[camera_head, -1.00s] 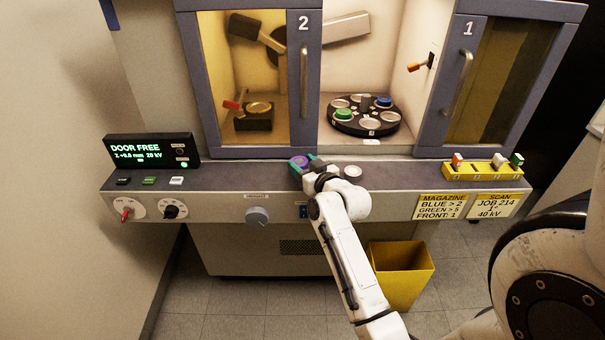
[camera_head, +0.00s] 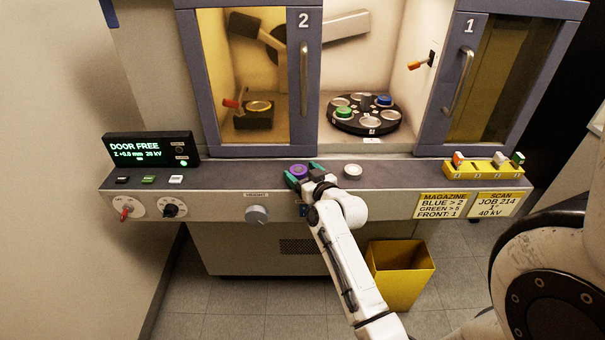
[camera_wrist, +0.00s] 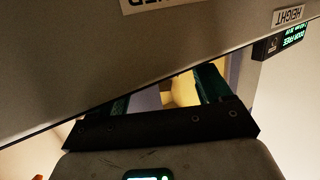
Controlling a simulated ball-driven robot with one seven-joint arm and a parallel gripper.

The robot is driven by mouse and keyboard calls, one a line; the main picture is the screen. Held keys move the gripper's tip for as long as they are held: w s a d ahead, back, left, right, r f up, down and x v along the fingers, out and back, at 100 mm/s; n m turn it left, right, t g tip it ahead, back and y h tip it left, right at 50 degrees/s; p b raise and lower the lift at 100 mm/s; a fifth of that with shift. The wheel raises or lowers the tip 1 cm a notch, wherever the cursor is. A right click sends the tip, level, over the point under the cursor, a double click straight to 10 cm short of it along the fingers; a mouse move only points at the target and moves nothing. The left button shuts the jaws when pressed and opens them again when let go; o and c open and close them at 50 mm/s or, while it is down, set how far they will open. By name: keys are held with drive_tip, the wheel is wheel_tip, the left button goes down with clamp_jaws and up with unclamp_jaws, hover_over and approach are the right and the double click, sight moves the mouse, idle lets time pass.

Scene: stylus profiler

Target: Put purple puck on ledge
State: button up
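The purple puck (camera_head: 299,171) lies on the grey ledge (camera_head: 400,174) of the machine's front, below door 2. My gripper (camera_head: 303,174) is at the puck, its teal fingers spread to either side. The fingers look open, with a small gap at the right finger. In the wrist view the two teal fingers (camera_wrist: 165,95) stand wide apart; a grey panel hides their tips and the puck.
A pale round disc (camera_head: 352,170) sits on the ledge to the right. A yellow rack (camera_head: 482,171) stands at the ledge's right end. Behind are a dark carousel (camera_head: 364,124) with several pucks and doors 2 (camera_head: 305,90) and 1 (camera_head: 462,75). A yellow bin (camera_head: 402,275) stands below.

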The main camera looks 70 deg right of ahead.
drive_tip(key=shift+r, duration=0.25)
drive_tip(key=b+v, duration=0.2)
drive_tip(key=v, duration=1)
drive_tip(key=w+a+f+n+g+y, duration=0.2)
drive_tip(key=a+f+y, duration=0.25)
drive_tip(key=a, duration=0.45)
drive_tip(key=w+a+f+n+g+y, duration=0.1)
drive_tip(key=a+f+n+g+y, duration=0.2)
drive_tip(key=a+f, duration=0.45)
drive_tip(key=s+a+f+n+g+y, duration=0.2)
drive_tip(key=s+a+g, duration=0.4)
drive_tip(key=s+a, duration=0.4)
drive_tip(key=shift+s+a+f+g, duration=0.3)
drive_tip(key=shift+a+g, duration=0.1)
drive_tip(key=shift+a, duration=0.7)
drive_tip(key=shift+d, duration=0.1)
